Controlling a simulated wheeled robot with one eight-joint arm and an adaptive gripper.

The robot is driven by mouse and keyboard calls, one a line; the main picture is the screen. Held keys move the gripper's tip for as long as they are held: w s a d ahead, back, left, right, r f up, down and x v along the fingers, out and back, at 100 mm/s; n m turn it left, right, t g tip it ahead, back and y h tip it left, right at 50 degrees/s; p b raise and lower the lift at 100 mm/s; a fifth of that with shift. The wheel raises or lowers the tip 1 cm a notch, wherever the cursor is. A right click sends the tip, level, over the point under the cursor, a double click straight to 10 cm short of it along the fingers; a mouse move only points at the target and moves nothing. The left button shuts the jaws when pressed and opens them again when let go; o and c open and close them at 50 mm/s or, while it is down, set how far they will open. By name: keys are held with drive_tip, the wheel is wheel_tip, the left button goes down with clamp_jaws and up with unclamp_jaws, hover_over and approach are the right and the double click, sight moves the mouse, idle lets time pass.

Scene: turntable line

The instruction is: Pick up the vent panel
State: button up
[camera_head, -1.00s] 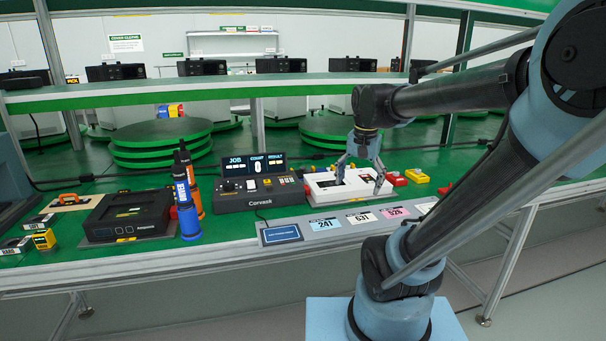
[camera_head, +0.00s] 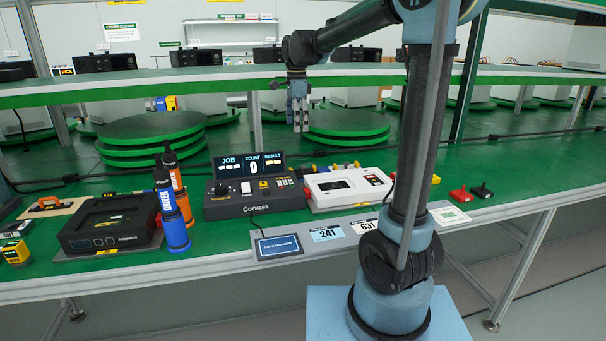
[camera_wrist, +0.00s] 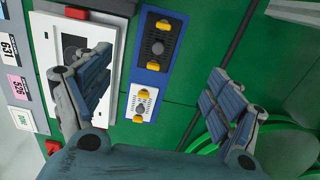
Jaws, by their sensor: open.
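In the wrist view two small panels with yellow clips lie on a blue tray (camera_wrist: 150,79): a dark grey one (camera_wrist: 158,48) and a white one (camera_wrist: 142,103). Each has a round dark patch in its middle; I cannot tell for sure which is the vent panel. In the head view they are mostly hidden behind the white device, with only yellow bits showing. My gripper (camera_head: 297,129) is open and empty, up above the green table behind the console. In the wrist view its fingers (camera_wrist: 157,68) stand either side of the tray, above it.
A white device (camera_head: 345,186) and the Corvask console (camera_head: 253,196) stand at the table's front. Blue and orange bottles (camera_head: 172,215) stand left of the console. Green round turntables (camera_head: 345,125) lie behind.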

hover_over(298, 173)
drive_tip(key=f, duration=1)
drive_tip(key=shift+w+a+f, duration=0.15)
drive_tip(key=shift+a+f, duration=0.1)
drive_tip(key=shift+f, duration=0.15)
drive_tip(key=shift+d+f, duration=0.15)
drive_tip(key=shift+f, duration=1.5)
drive_tip(key=shift+d+f, duration=0.15)
drive_tip(key=shift+f, duration=1.5)
drive_tip(key=c, duration=1.3)
